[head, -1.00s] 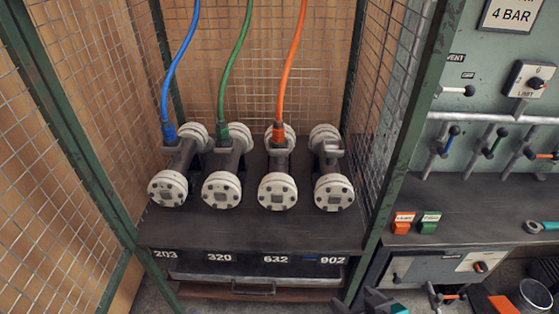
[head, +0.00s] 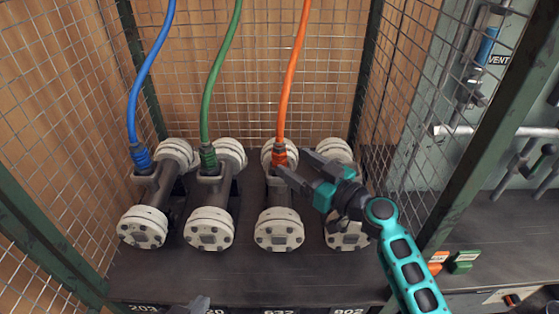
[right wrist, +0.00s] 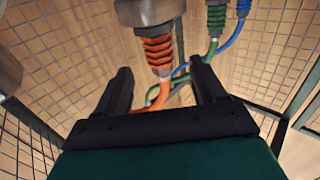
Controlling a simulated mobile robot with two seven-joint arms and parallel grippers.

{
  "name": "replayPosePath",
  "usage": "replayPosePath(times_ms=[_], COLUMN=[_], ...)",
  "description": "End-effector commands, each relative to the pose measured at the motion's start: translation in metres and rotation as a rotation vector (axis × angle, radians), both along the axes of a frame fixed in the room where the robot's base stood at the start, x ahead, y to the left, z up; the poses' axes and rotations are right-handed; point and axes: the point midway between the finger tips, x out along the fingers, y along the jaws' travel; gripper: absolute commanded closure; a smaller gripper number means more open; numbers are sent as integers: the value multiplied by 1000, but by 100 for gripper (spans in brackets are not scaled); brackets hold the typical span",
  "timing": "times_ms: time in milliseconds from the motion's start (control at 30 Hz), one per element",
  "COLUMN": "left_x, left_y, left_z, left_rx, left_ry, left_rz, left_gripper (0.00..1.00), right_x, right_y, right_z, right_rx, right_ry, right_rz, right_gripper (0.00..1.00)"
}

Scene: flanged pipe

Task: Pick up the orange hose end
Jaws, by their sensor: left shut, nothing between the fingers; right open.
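The orange hose end (head: 279,158) sits on the third pipe from the left, and its orange hose (head: 292,80) rises from it. My right gripper (head: 298,164) is open, with its fingertips close to the right of the hose end. In the right wrist view the ribbed orange hose end (right wrist: 158,52) lies ahead of the open fingers (right wrist: 162,75), in line with the gap between them. I cannot tell whether they touch it.
A green hose end (head: 208,158) and a blue hose end (head: 142,158) sit on the pipes to the left. The rightmost pipe (head: 346,232) is partly behind my right gripper. Mesh walls (head: 425,120) and green posts enclose the shelf.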

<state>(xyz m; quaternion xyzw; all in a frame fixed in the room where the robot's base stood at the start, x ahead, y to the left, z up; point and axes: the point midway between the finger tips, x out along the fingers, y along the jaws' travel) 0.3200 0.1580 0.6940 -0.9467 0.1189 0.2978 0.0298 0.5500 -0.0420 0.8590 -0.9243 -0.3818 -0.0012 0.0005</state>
Motion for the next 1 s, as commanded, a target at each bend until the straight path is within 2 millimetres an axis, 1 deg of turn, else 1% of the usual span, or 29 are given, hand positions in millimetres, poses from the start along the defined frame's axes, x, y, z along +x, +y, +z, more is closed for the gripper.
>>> replayPosePath(times_ms=[167,300,400,533,733,767,1000], left_x=[0,2,3,4,5,5,5], left_y=[2,3,4,3,3,3,2], left_z=[1,2,3,4,5,5,5], left_rx=[3,4,5,3,-1,-1,-1], left_ry=[-2,-6,-8,-11,-13,-13,-14], left_rz=[3,6,8,10,11,11,9], left_gripper=[100,100,100,100,100,100,100], right_x=[15,30,38,42,42,42,42], right_y=[16,31,39,43,43,43,43], right_z=[1,1,1,0,0,0,0], right_rx=[2,1,1,-2,-2,-2,-1], right_ry=[1,1,1,1,1,1,1], right_rz=[2,2,2,2,2,2,2], right_gripper=[30,30,30,30,30,31,54])
